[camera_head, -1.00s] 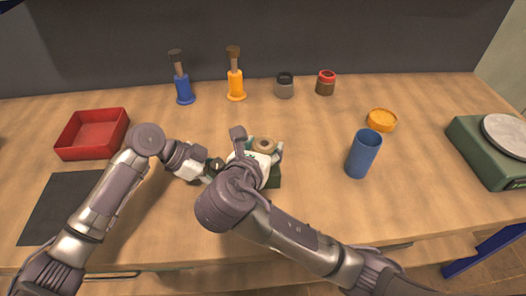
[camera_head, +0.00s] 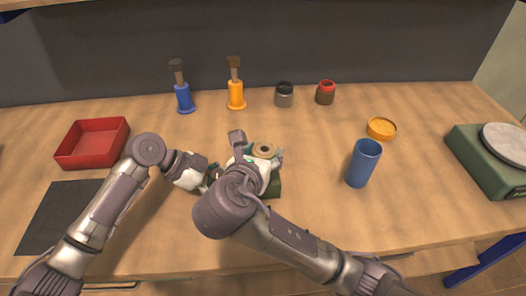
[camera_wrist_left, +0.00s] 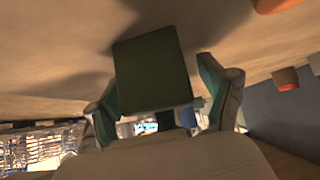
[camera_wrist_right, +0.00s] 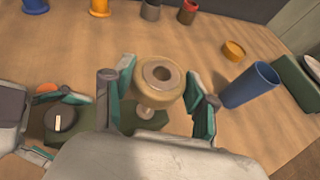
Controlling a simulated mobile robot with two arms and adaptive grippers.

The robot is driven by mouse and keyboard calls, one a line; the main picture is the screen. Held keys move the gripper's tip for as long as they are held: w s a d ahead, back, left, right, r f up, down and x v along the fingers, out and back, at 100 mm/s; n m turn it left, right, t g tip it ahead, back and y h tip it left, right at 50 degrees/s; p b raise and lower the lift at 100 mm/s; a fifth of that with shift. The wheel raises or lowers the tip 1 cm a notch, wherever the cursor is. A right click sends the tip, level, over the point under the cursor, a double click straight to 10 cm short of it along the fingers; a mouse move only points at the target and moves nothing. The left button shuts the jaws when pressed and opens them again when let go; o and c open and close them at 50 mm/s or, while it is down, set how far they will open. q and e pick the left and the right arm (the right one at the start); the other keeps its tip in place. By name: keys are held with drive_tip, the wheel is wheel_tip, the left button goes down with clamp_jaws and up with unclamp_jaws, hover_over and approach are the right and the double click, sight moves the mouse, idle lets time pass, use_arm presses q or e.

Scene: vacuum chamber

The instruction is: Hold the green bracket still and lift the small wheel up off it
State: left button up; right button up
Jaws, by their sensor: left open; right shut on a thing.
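The green bracket (camera_head: 273,188) lies on the table, mostly hidden by my right arm. Its end fills the middle of the left wrist view (camera_wrist_left: 152,70), between the spread fingers of my open left gripper (camera_head: 211,172). The small tan wheel (camera_head: 264,149) is above the bracket's right part. My right gripper (camera_wrist_right: 162,78) is shut on the wheel, with teal fingers at either side. In the right wrist view a pale stem with a flange shows under the wheel. I cannot tell whether wheel and stem still touch. A dark round knob (camera_wrist_right: 60,118) is at the bracket's left part.
A blue cup (camera_head: 362,165) and an orange lid (camera_head: 381,128) stand to the right, with a green scale (camera_head: 480,158) beyond. A red tray (camera_head: 92,145) and dark mat (camera_head: 55,215) are left. Bottles and jars line the back. Table behind the bracket is clear.

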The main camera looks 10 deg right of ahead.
use_arm(q)
drive_tip(key=v, duration=1.2)
